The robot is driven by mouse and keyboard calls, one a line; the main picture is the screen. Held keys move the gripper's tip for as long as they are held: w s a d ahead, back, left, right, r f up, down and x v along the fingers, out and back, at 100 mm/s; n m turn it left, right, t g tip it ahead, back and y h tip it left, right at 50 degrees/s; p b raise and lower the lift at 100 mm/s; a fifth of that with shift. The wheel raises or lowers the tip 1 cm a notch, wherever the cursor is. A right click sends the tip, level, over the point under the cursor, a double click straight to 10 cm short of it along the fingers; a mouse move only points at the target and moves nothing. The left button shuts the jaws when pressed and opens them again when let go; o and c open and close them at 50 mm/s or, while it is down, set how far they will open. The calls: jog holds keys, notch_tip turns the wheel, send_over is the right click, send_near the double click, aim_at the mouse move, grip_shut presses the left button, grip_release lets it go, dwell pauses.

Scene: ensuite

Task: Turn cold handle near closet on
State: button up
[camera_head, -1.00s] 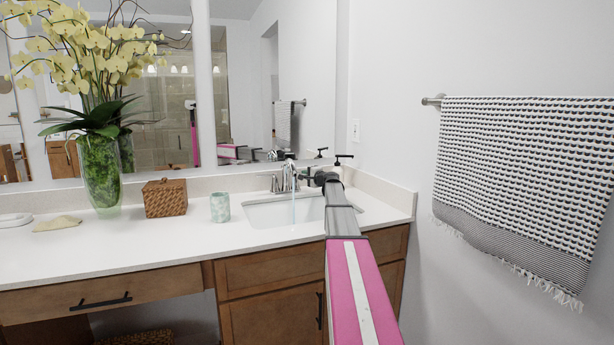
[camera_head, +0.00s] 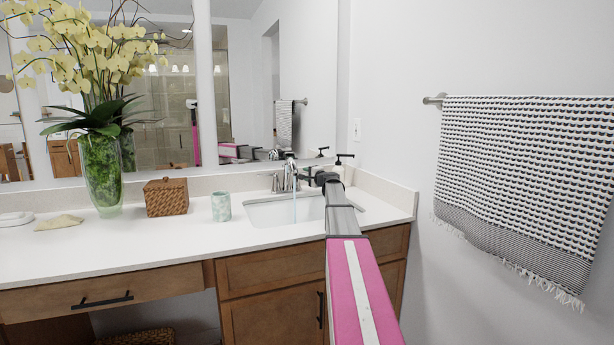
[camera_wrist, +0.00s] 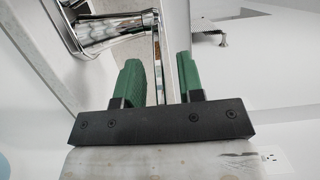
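The chrome faucet (camera_head: 289,177) stands behind the sink, and a thin stream of water (camera_head: 294,208) falls from its spout. Its left handle (camera_head: 275,183) shows beside the spout; the right side is largely hidden by my gripper (camera_head: 311,177). In the wrist view, my gripper (camera_wrist: 161,78) has its two green fingers apart. A chrome faucet part (camera_wrist: 98,32) is just beyond the left finger, with a lever-like arm (camera_wrist: 132,22) reaching across ahead of the fingertips. A thin upright strip shows between the fingers; I cannot tell what it is or whether anything touches.
The sink (camera_head: 265,213) is set in a white countertop (camera_head: 140,244). A soap dispenser (camera_head: 346,170) stands behind my arm. A cup (camera_head: 221,207), a woven box (camera_head: 166,198) and a flower vase (camera_head: 103,176) stand left. A towel (camera_head: 520,180) hangs on the right wall.

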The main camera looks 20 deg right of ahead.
jog(key=v, duration=1)
